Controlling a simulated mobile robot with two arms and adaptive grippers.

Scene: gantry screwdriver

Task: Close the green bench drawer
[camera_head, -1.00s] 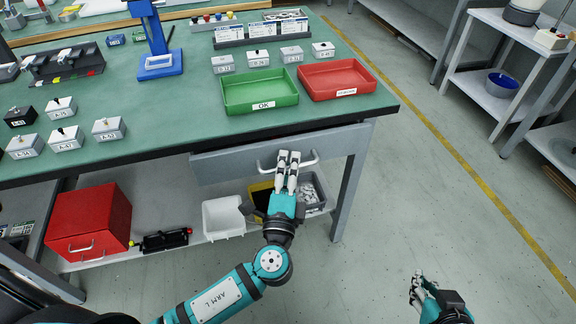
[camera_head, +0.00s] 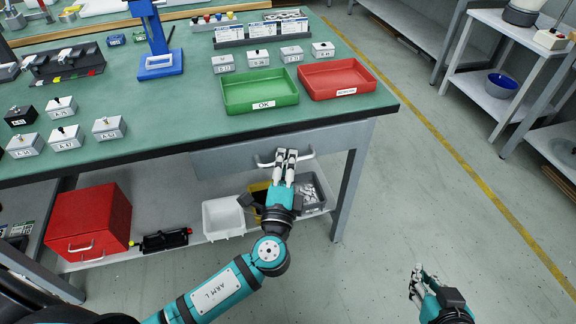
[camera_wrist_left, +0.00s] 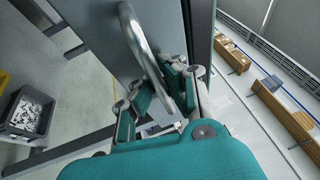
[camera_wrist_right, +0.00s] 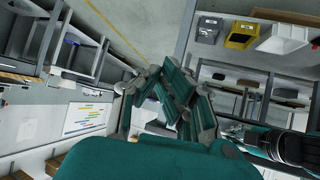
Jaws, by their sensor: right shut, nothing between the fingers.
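The green-topped bench (camera_head: 160,135) has a grey drawer (camera_head: 225,160) under its front right edge, with a pale bar handle (camera_head: 309,155). The drawer front is close under the bench edge; I cannot tell whether a small gap remains. My left gripper (camera_head: 287,156) is at the middle of the handle, fingers close together. In the left wrist view, the curved metal handle (camera_wrist_left: 143,45) runs between the fingers of the left gripper (camera_wrist_left: 177,85), which look shut on it. My right gripper (camera_head: 417,280) is shut and empty over the floor at lower right, away from the bench.
A green tray (camera_head: 260,105) and a red tray (camera_head: 337,93) sit on the bench above the drawer. A red box (camera_head: 88,225), a white bin (camera_head: 223,217) and a grey bin (camera_head: 318,195) are on the shelf below. The floor right of the bench is clear.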

